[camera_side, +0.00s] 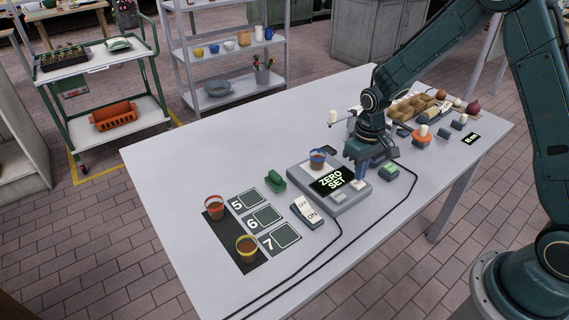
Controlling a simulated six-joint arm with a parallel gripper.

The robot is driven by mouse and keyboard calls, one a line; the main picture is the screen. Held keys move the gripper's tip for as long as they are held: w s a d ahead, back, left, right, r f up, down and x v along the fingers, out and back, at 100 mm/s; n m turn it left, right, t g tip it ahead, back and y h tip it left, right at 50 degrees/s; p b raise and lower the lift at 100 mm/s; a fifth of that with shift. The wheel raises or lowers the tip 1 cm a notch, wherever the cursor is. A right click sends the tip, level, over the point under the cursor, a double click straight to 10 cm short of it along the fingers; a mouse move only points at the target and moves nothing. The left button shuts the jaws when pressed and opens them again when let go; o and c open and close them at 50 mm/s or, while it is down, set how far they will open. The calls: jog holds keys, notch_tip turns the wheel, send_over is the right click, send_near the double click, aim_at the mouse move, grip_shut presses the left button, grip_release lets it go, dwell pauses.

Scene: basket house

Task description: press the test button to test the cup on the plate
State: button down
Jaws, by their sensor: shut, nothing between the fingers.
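A blue cup (317,158) with brownish contents stands upright on the plate at the device's back left. Small pale buttons show on the device's front edge, one at the middle (340,197) and one further right (359,185). My gripper (360,172) is shut and empty, pointing down just above the right side of the device, close to the right button. Whether it touches anything is hard to tell. Part of the device is hidden behind it.
A red cup (215,208) and a yellow cup (246,247) stand on a dark strip beside squares marked 5, 6 and 7. Black cables cross the front. Cluttered items fill the right end.

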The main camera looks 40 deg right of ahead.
jog(key=shift+f, duration=1.1)
jog(key=shift+r, duration=1.15)
jog(key=shift+r, duration=0.1)
dwell(0.3)
jog(key=shift+r, duration=2.9)
jog(key=shift+r, duration=0.1)
